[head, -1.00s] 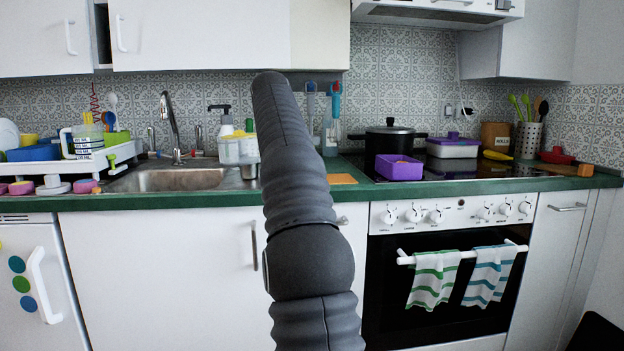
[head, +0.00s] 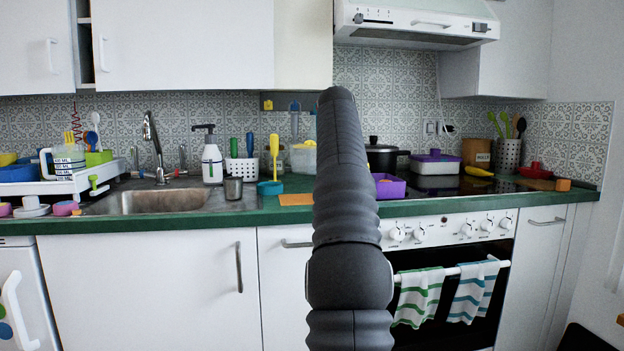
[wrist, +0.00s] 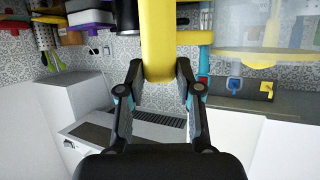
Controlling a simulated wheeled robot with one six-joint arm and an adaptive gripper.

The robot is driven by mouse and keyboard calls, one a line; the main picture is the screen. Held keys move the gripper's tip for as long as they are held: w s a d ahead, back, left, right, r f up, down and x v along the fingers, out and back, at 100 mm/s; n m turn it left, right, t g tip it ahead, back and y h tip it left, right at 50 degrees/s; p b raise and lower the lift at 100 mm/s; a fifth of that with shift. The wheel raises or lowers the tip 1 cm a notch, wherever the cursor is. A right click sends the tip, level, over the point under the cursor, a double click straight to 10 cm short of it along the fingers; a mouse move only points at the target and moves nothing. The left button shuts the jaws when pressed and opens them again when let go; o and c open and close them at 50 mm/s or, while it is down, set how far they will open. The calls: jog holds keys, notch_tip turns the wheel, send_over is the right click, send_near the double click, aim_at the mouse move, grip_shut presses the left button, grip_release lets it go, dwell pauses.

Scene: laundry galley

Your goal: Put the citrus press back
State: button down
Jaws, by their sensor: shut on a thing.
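The citrus press (wrist: 157,40) has a long yellow handle, and what seems to be its clear body with a yellow rim (wrist: 262,40) lies to the right in the wrist view. My gripper (wrist: 159,72) is shut on the yellow handle. In the head view my arm hides the gripper, and the clear body (head: 303,160) shows just left of the arm, in front of the tiled wall. A yellow hook (head: 267,101) on the wall has nothing hanging from it; it also shows in the wrist view (wrist: 267,88).
A blue utensil (head: 295,107) hangs beside the hook. Below stand a yellow-handled plunger-like tool (head: 272,163), a white basket (head: 241,171), a soap bottle (head: 211,163) and a metal cup (head: 233,188). An orange mat (head: 295,199) lies on the counter. A purple tub (head: 388,187) stands right of the arm.

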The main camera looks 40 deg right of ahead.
aim_at(310, 158)
jog(key=w+a+f, duration=0.1)
jog(key=w, duration=0.1)
jog(key=w+a+f, duration=0.1)
jog(key=w+f, duration=0.1)
jog(key=w, duration=0.1)
jog(key=w+a+f, duration=0.1)
jog(key=w+f, duration=0.1)
jog(key=w, duration=0.1)
jog(key=shift+s+f+b, duration=0.15)
jog(key=shift+f+b, duration=0.25)
jog(key=shift+f, duration=1.65)
jog(key=c, duration=0.8)
grip_release()
jog(key=shift+o, duration=0.2)
jog(key=shift+a, duration=0.15)
jog(key=b+v, duration=0.2)
jog(key=v, duration=0.9)
jog(key=shift+s+a, duration=0.25)
jog(key=shift+s, duration=0.05)
